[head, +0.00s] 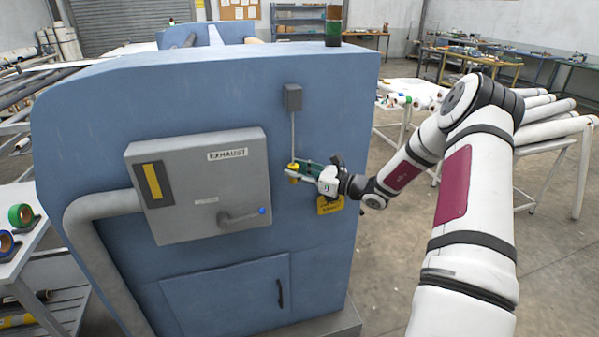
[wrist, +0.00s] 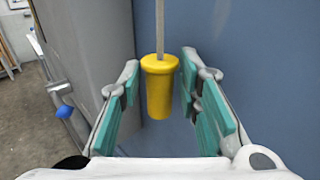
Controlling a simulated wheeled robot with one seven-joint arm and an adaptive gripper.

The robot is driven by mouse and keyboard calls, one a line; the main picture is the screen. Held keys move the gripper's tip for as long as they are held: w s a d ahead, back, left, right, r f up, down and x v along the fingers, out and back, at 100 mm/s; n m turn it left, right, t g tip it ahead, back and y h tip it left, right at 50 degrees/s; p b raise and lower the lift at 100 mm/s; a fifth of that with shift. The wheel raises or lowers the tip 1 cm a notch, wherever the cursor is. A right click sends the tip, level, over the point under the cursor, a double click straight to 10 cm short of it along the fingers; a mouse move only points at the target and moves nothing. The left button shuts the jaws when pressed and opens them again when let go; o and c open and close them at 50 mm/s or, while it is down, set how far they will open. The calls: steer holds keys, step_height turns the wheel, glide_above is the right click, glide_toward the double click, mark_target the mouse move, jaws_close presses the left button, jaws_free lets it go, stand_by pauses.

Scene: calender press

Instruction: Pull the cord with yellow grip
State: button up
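The cord (head: 292,130) hangs from a small grey box (head: 292,97) on the blue machine's side face. Its yellow grip (head: 292,172) hangs at the lower end. In the wrist view the yellow grip (wrist: 159,88) is upright between the two teal finger pads, with the cord (wrist: 160,30) rising above it. My gripper (wrist: 159,98) is open around the grip, with a gap visible on both sides. In the head view my gripper (head: 301,171) reaches in from the right at the grip's height.
A grey exhaust box (head: 180,215) with a blue-tipped lever (head: 240,217) juts out just left of the grip. A yellow label (head: 330,205) is below my gripper. Tables with white rolls (head: 550,130) stand at the right; open floor lies between.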

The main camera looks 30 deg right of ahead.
jaws_close()
step_height(320, 180, down, 2)
steer(key=shift+f+b, duration=0.2)
steer(key=shift+b, duration=0.15)
steer(key=shift+r, duration=0.1)
steer(key=shift+r+p, duration=0.35)
steer(key=shift+r, duration=0.45)
steer(key=o, duration=0.6)
jaws_free()
